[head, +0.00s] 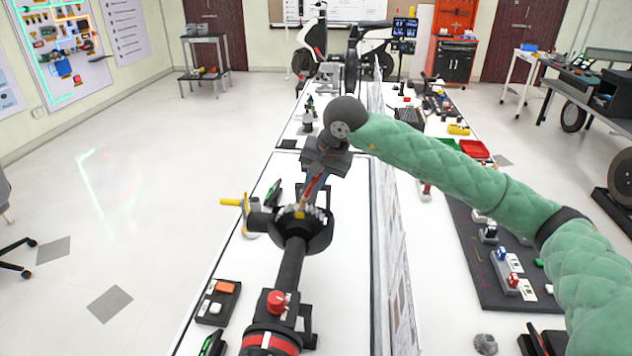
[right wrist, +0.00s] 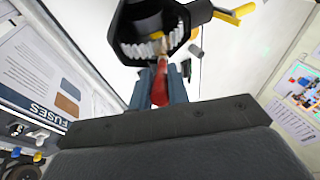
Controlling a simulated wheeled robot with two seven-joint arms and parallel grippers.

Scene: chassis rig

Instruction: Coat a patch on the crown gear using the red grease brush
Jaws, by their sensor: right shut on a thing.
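The crown gear (head: 318,214) is a pale toothed ring in a dark round housing on the end of a black shaft, in the middle of the head view. It also shows at the top of the right wrist view (right wrist: 133,49). My right gripper (head: 316,180) is shut on the red grease brush (right wrist: 159,88), just above the gear. The brush handle points down and its pale tip is at the gear's teeth; I cannot tell for certain whether it touches. A small yellowish spot (head: 299,212) shows by the teeth near the tip. My left gripper is not in view.
A yellow-handled part (head: 231,202) sticks out left of the gear housing. A low upright panel (head: 385,200) divides the white bench right of the gear.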

